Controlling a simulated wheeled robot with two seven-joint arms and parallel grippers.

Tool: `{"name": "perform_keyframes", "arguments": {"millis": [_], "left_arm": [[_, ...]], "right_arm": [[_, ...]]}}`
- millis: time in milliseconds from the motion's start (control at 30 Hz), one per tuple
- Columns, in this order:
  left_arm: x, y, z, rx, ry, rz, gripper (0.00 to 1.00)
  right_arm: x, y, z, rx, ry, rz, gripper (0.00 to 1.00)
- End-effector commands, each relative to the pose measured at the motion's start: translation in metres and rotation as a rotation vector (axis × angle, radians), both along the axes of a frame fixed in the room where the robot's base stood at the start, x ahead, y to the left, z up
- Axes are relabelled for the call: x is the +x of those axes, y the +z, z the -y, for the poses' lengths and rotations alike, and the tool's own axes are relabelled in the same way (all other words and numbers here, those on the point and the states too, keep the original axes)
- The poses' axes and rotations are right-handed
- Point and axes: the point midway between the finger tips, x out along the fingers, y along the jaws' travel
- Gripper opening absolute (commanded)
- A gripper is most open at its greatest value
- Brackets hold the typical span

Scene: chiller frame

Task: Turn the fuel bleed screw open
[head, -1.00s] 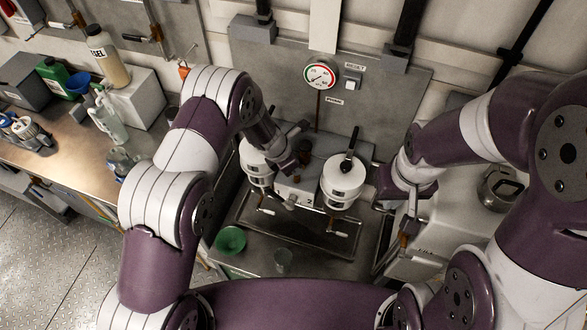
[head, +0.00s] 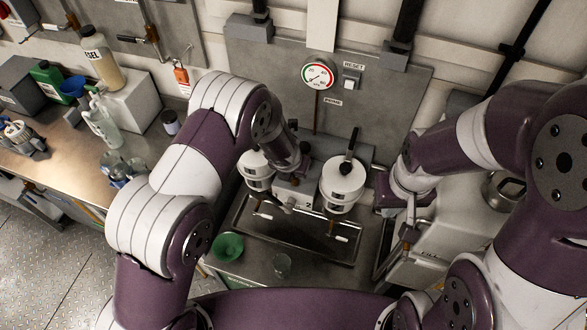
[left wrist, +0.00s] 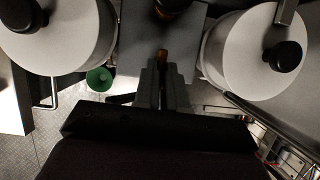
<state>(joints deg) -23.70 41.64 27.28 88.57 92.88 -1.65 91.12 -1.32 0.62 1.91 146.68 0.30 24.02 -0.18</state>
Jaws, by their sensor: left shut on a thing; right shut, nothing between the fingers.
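The filter head is a grey block (head: 293,190) between two white canisters, one right (head: 342,182) and one left (head: 256,166) in the head view. The left wrist view shows both canisters at its top corners. My left gripper (left wrist: 162,72) is over the block between them, its fingers closed on a small brass-coloured piece (left wrist: 163,54) that looks like the fuel bleed screw. The fingers hide most of it. In the head view my left forearm covers much of this spot. My right gripper (head: 408,236) is shut and empty, right of the right canister.
A drip tray (head: 290,238) with small levers lies below the canisters. A gauge (head: 317,75) is on the back panel. Bottles crowd the left bench; a white tank is at right.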

Motion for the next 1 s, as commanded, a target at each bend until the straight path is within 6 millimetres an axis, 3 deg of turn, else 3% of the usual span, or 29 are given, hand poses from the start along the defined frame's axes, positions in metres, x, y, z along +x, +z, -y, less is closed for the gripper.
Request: {"name": "perform_keyframes", "arguments": {"millis": [600,700,1000], "left_arm": [[0.0021,0.0021,0.0012,-0.003,0.042,0.005,0.00],[0.0019,0.0019,0.0011,-0.003,0.042,0.004,0.36],[0.0004,0.0018,0.0006,-0.001,0.040,0.002,0.36]], "right_arm": [[0.0000,0.0000,0.0000,0.000,0.000,0.000,0.00],[0.0000,0.0000,0.0000,0.000,0.000,0.000,0.00],[0.0000,0.0002,0.0000,0.000,0.000,0.000,0.00]]}}
